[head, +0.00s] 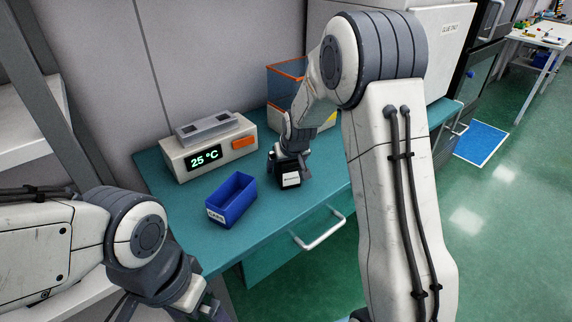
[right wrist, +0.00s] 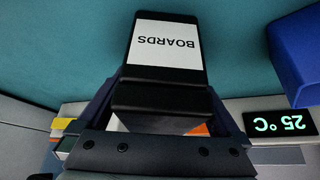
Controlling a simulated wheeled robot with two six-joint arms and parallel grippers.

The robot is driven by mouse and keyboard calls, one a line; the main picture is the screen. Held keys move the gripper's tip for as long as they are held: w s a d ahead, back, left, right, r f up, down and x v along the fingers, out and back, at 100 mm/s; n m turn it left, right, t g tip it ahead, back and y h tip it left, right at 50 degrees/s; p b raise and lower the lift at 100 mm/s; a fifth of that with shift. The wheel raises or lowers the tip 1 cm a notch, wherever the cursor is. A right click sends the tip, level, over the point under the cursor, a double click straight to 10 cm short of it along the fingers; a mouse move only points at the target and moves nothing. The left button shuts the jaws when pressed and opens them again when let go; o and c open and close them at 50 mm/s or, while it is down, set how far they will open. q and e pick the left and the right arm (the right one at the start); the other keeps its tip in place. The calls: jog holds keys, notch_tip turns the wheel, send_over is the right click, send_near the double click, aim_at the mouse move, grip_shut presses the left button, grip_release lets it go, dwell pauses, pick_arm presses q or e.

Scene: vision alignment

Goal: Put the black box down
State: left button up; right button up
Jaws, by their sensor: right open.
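The black box (head: 291,181) with a white label stands on the teal bench top. In the right wrist view, the box (right wrist: 165,75) shows its white label reading BOARDS, upside down in that picture. My right gripper (head: 289,163) is directly over the box in the head view. In the right wrist view its open jaws (right wrist: 163,100) lie on either side of the box's near part. Whether a finger touches the box cannot be told.
A blue open bin (head: 232,201) stands on the bench left of the box. Behind it is a grey device (head: 207,146) reading 25 °C. An orange-rimmed clear container (head: 284,80) stands at the back, partly hidden by my right arm. The bench (head: 318,194) is bare toward its front edge.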

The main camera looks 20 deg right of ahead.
jog(key=v, duration=1.2)
jog(key=shift+r, duration=0.15)
jog(key=shift+d, duration=0.1)
jog(key=x, duration=1.2)
jog(key=shift+f, duration=0.3)
notch_tip(320, 180, up, 3)
jog(key=shift+r, duration=0.55)
